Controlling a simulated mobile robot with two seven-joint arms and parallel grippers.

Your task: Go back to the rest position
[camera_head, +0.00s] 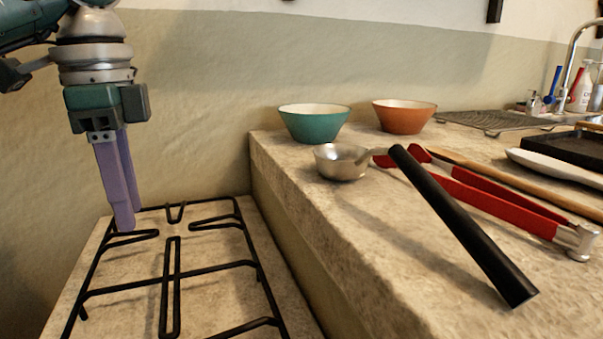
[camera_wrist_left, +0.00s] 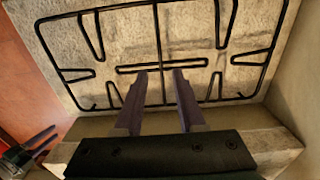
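My left gripper (camera_head: 124,226) hangs with its purple fingers pointing down above the back left of the stove grate, holding nothing. In the left wrist view its two fingers (camera_wrist_left: 160,74) are apart, with the grate seen between and beyond them. A dark two-pronged part (camera_wrist_left: 38,145) at the lower left of that view looks like my right gripper, but it is too small and dark to be sure or to tell its opening. My right gripper does not show in the head view.
The black grate (camera_head: 171,290) lies below the left gripper. The air around the left gripper is clear.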

